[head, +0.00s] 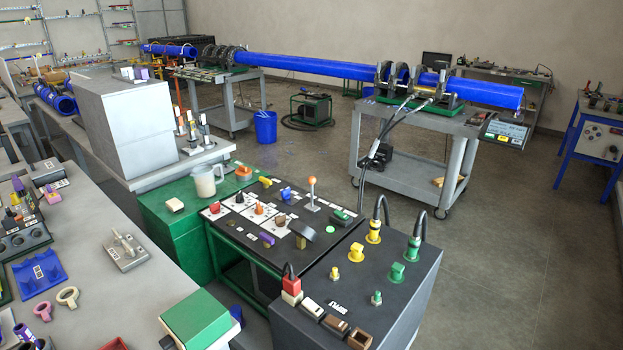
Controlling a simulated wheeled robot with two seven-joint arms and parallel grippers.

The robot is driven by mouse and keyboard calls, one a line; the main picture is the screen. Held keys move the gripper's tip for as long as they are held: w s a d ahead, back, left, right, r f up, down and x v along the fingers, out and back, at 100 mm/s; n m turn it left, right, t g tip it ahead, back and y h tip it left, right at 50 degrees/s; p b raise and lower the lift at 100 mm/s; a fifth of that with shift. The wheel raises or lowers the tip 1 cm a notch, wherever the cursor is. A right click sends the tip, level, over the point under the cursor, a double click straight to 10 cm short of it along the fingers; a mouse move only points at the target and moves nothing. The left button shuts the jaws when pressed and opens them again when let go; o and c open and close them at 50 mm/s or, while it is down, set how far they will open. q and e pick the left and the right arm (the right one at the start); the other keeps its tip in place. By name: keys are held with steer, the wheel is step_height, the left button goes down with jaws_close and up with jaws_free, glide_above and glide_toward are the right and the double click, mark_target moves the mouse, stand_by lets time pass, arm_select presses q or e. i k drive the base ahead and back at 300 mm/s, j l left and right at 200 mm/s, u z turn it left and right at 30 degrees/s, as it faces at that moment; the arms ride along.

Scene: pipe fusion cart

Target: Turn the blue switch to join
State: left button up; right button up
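A small blue switch (285,194) stands on the black control panel (318,242) in the middle of the head view. It sits toward the back of the panel, left of a lever with an orange ball knob (311,181). White label plates lie around several of the switches, but their text is too small to read, so I cannot tell which setting the blue switch points to. Neither of my grippers is in view. Nothing touches the switch.
An orange knob (259,208) and a purple switch (267,239) sit near it. A white mug (206,181) stands on the green cabinet (178,225) to the left. A dark box with yellow and green plugs (397,271) adjoins at right.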

mark_target(286, 193)
steer(key=l+z, duration=0.1)
steer(key=z, duration=0.15)
steer(key=l+z, duration=0.15)
steer(key=z, duration=0.15)
steer(key=i+l+z, duration=0.3)
steer(key=i+l, duration=0.3)
steer(key=l, duration=0.2)
steer(key=i+l+z, duration=0.35)
steer(key=i+l, duration=0.3)
steer(key=i+l+z, duration=0.1)
steer(key=i+z, duration=0.15)
steer(key=i, duration=1.4)
steer(key=i+u, duration=0.9)
steer(key=i+l+u, duration=0.3)
steer(key=u, duration=0.15)
